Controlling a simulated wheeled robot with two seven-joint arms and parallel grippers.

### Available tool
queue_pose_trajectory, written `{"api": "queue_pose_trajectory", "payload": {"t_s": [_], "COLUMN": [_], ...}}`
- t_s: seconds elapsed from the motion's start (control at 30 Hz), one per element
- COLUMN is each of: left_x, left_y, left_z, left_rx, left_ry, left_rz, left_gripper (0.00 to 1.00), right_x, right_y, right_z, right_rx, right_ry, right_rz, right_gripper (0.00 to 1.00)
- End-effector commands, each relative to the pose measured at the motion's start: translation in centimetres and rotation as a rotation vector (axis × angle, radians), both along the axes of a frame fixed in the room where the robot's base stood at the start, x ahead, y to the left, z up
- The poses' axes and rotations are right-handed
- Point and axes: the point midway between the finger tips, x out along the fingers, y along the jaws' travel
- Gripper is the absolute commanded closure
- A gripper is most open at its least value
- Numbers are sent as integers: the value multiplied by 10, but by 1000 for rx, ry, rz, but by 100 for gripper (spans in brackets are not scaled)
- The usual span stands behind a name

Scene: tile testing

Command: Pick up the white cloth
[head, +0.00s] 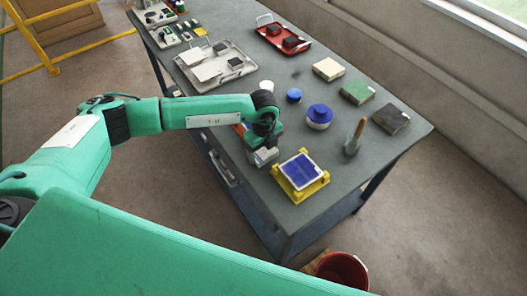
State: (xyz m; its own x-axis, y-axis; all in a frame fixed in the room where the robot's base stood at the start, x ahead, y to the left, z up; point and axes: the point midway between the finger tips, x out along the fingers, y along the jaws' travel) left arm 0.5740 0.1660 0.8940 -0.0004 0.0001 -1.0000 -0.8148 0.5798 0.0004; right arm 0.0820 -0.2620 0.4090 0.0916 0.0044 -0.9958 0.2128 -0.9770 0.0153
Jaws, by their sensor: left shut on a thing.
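My left gripper (262,149) is low over the near left part of the dark table and is shut on a small pale piece, which appears to be the white cloth (266,156). The cloth is mostly hidden by the gripper, and I cannot tell whether it touches the table. My right gripper is not in view.
A yellow stand with a blue-faced tile (301,170) is just right of my left gripper. A blue-lidded jar (319,117), a brush-like tool (354,138) and several tile blocks (391,118) lie beyond. A grey tray (216,63) and red tray (283,39) are farther back. A red bucket (343,270) stands on the floor.

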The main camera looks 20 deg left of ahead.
Motion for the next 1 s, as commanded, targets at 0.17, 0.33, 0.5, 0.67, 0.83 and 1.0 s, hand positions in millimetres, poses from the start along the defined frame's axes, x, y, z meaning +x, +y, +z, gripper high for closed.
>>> {"api": "queue_pose_trajectory", "payload": {"t_s": [0.17,0.33,0.5,0.67,0.83,1.0], "left_x": [1,1,1,1,1,1], "left_y": [0,0,0,0,0,0], "left_z": [5,24,62,109,153,183], "left_rx": [-1,-2,-2,-2,-1,-1], "left_ry": [-1,-3,-6,-6,-5,-3], "left_rz": [0,0,-1,-1,-1,0], "left_gripper": [45,45,45,45,45,45], "right_x": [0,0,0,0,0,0], "right_y": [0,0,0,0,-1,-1], "right_z": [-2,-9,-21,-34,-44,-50], "right_rx": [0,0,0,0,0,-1], "right_ry": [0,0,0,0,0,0], "right_rz": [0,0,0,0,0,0], "right_gripper": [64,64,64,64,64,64]}}
